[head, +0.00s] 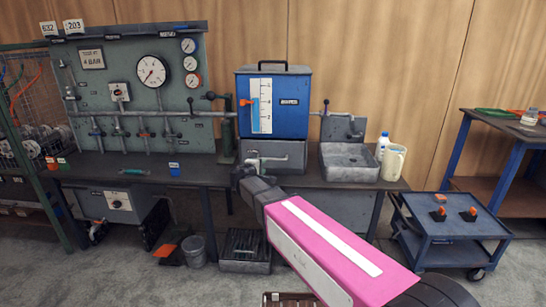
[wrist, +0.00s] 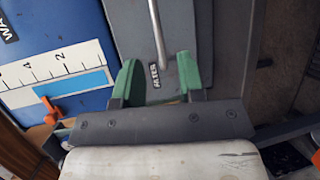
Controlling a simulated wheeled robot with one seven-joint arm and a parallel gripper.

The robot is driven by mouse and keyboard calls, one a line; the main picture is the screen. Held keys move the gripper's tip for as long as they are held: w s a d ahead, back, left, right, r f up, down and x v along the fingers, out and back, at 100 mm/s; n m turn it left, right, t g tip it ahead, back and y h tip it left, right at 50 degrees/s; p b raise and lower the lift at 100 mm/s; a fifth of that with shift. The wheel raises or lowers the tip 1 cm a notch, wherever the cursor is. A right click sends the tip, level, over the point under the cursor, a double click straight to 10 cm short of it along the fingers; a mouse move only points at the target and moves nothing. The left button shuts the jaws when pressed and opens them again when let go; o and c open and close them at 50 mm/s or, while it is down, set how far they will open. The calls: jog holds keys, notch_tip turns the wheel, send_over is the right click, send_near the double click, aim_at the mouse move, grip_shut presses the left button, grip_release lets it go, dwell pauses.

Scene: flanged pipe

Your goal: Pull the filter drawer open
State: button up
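The filter drawer (head: 296,150) is the grey front under the blue tank, and it looks closed. In the wrist view its grey front (wrist: 185,25) fills the top middle, with a small label that seems to read "FILTER". A thin metal bar handle (wrist: 156,30) runs down the front and ends near the label. My gripper (wrist: 157,82) has two green fingers spread apart, with nothing gripped. In the picture the handle's end lies between the fingertips; whether they reach around it I cannot tell. In the head view my wrist hides part of the drawer's lower left.
The blue tank (head: 287,100) with a level scale stands above the drawer. A gauge panel (head: 130,90) with valves stands left. A blue cart (head: 450,235) stands on the floor at right.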

aim_at(271, 159)
jog(key=x, duration=1)
jog(key=shift+w+r, duration=0.15)
jog(key=shift+w, duration=0.35)
grip_shut()
